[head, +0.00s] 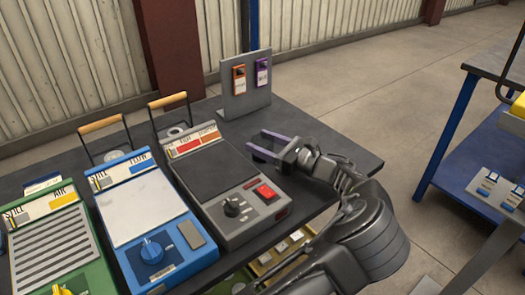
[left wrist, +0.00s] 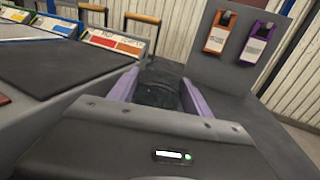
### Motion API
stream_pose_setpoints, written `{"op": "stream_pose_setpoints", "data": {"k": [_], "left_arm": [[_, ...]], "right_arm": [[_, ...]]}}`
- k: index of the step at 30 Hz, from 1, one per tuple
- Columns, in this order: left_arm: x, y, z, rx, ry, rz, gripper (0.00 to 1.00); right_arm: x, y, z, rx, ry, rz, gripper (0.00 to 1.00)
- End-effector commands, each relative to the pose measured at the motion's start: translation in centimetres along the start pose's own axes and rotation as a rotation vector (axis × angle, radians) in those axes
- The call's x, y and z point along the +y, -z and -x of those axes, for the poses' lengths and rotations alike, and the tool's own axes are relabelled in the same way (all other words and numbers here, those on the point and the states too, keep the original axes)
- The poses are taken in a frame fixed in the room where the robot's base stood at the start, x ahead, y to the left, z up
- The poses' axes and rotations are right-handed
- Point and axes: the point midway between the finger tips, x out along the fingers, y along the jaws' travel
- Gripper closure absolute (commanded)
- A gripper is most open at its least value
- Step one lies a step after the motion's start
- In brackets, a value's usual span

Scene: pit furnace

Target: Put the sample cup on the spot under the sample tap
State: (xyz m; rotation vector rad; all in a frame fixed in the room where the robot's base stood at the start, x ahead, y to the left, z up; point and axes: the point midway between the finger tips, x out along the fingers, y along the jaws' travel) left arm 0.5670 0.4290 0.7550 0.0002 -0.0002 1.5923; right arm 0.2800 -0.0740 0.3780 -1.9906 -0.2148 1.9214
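My left gripper (head: 257,140) reaches over the dark table top, right of the grey unit with the red label. Its two purple fingers are spread apart, and it also shows in the left wrist view (left wrist: 158,82). A dark, rounded shape (left wrist: 157,88) lies between or beyond the fingers there. I cannot tell whether it is the sample cup, or whether the fingers touch it. I cannot make out a sample tap or the spot under it in either view. My right gripper is not in view.
Green (head: 50,240), blue (head: 150,222) and grey (head: 228,188) units line the table (head: 312,128). An upright grey panel (head: 246,88) bears an orange tag (head: 239,79) and a purple tag (head: 262,72). A blue-framed bench (head: 455,140) stands at right across clear floor.

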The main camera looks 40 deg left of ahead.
Motion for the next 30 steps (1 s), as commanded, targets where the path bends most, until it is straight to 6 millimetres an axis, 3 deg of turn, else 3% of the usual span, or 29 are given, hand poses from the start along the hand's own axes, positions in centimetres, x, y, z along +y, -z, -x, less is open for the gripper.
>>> {"op": "stream_pose_setpoints", "data": {"k": [15,23,30], "left_arm": [[0.0,0.0,0.0,0.000,0.000,0.000,0.88],[0.0,-0.6,0.0,0.000,0.000,0.001,0.89],[0.0,-4.2,0.0,0.002,-0.001,0.004,0.89]], "right_arm": [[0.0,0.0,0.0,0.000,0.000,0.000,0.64],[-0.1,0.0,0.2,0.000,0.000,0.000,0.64],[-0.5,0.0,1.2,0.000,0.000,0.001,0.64]]}}
